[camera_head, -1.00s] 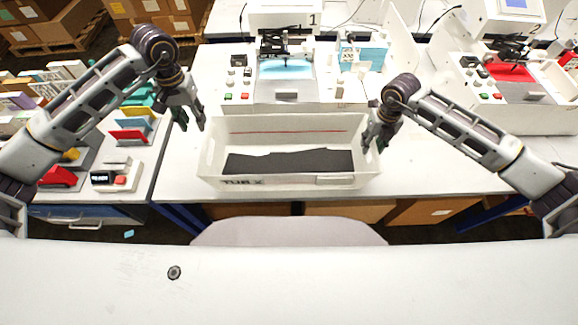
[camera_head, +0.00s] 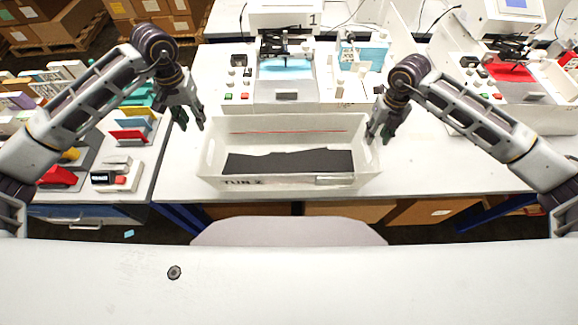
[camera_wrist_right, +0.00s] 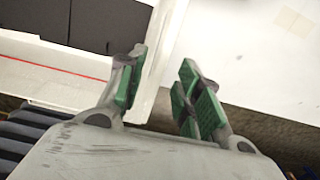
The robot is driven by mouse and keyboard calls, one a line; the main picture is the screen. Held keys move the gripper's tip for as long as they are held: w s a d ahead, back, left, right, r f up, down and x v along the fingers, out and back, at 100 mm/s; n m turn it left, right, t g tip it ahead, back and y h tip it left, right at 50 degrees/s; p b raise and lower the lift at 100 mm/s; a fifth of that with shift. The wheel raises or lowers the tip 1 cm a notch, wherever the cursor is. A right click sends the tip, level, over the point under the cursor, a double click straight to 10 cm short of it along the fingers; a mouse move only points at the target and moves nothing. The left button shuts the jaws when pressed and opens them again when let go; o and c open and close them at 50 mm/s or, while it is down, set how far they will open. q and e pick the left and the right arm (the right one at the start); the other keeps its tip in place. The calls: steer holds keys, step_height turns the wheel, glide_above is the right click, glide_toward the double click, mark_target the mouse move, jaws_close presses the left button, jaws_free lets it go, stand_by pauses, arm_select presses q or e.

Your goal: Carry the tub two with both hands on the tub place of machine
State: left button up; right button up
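The white tub (camera_head: 208,182), with a dark label on its front wall, stands at the front of the white table with dark grey sheet material (camera_head: 290,162) inside. My left gripper (camera_head: 190,118) is open and empty, just left of the tub's left end wall, near its back corner. My right gripper (camera_head: 379,133) is open at the tub's right end. In the right wrist view its green-padded fingers (camera_wrist_right: 163,92) are apart, with the tub's white end wall (camera_wrist_right: 165,50) between them; contact cannot be told. The plotter machine marked 1 (camera_head: 285,97) stands behind the tub.
A second machine with a red sheet (camera_head: 511,73) stands at the right. Racks of coloured pieces (camera_head: 132,135) and a small display box (camera_head: 117,178) are on the left table. The table right of the tub (camera_head: 440,165) is clear.

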step_height(320, 180, up, 7)
stand_by(0.4)
steer(key=shift+s+f, duration=0.15)
steer(key=shift+f, duration=0.05)
stand_by(0.5)
